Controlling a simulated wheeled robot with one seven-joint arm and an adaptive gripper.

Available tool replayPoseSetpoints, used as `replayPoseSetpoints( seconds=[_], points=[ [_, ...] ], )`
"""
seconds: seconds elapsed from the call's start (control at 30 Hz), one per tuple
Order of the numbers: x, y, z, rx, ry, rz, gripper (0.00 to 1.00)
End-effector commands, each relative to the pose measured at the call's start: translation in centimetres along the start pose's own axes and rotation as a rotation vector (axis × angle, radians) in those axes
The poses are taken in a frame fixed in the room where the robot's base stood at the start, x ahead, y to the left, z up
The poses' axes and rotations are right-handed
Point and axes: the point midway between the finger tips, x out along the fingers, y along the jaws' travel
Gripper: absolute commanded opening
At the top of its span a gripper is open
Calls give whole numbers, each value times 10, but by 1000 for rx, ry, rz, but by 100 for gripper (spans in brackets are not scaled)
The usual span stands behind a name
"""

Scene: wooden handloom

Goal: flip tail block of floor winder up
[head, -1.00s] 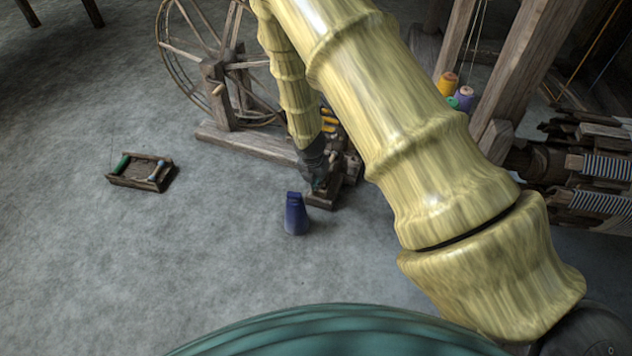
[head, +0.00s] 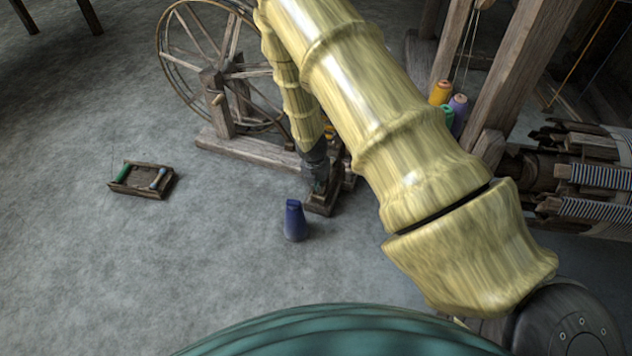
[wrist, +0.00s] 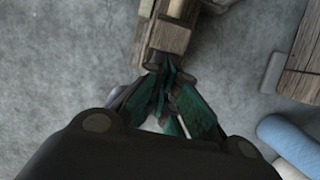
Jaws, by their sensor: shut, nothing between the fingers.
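The floor winder stands at upper centre in the head view, with a large spoked wheel (head: 162,58) on a wooden base (head: 250,150). A small wooden end piece (head: 322,206) shows at its near right end; I cannot tell for sure that it is the tail block. My gripper (head: 319,186) points down at this piece, and my arm hides part of the winder. In the wrist view my gripper (wrist: 164,72) is shut and empty, its teal fingertips at the near end of a wooden block (wrist: 172,35). Whether they touch it is unclear.
A small wooden tray (head: 139,188) with bobbins lies at left. Coloured spools (head: 441,92) and the loom frame (head: 525,75) are at right.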

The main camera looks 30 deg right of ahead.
Motion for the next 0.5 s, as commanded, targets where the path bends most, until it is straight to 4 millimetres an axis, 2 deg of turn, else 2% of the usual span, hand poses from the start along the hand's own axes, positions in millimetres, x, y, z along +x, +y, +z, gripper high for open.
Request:
replayPoseSetpoints(
  seconds=[0.17, 0.5],
  points=[
    [-2, -1, -2, 1, -3, -4, 0],
    [-15, 4, -33, 2, -2, -1, 0]
  ],
)
